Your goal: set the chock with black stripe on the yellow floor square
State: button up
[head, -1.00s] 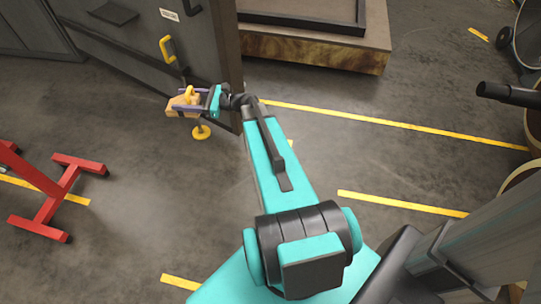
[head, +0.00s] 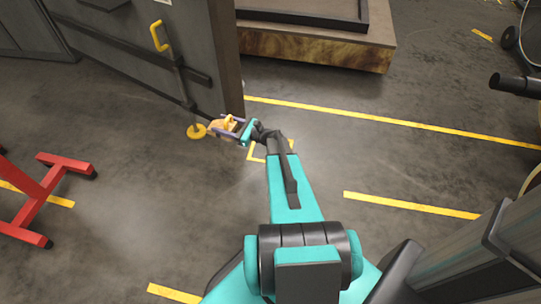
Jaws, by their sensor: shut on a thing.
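My gripper (head: 234,126) is shut on the chock (head: 220,128), a small orange-tan block with a yellow top part. The chock is beside the grey cabinet's lower edge, close to a round yellow foot. Its black stripe is too small to make out clearly. The yellow floor square (head: 258,158) is a taped outline on the floor just right of and below the gripper. My arm covers part of it. I cannot tell how high the chock is above the floor.
A grey cabinet (head: 150,60) with a yellow handle (head: 158,35) and a round yellow foot (head: 196,131) stands at the upper left. A red stand (head: 38,200) is at left. A low wooden-sided platform (head: 310,48) lies behind. Open floor with yellow lines lies right.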

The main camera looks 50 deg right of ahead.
jog(key=s+d+f+m+h+b, duration=0.1)
jog(key=s+d+f+b, duration=0.1)
jog(key=f, duration=0.7)
jog(key=s+d+f+m+h+b, duration=0.1)
jog(key=d+f+b, duration=0.3)
jog(key=f, duration=0.4)
jog(key=s+d+f+t+h+b, duration=0.1)
jog(key=s+d+f+h+b, duration=0.1)
jog(key=f, duration=0.7)
jog(key=shift+s+d+f+m+b, duration=0.4)
jog(key=shift+d+b, duration=0.35)
jog(key=shift+b, duration=0.5)
jog(key=shift+r, duration=0.1)
jog(key=d+f+b, duration=0.1)
jog(key=d+b, duration=0.3)
jog(key=d, duration=1)
jog(key=shift+d+f, duration=0.15)
jog(key=shift+d, duration=0.2)
jog(key=shift+d, duration=0.1)
jog(key=shift+d+f+b, duration=0.1)
jog(key=shift+d+b, duration=0.2)
jog(key=shift+b, duration=0.05)
jog(key=shift+d+f+b, duration=0.25)
jog(key=shift+f+b, duration=0.6)
jog(key=shift+f, duration=0.9)
jog(key=shift+f, duration=0.15)
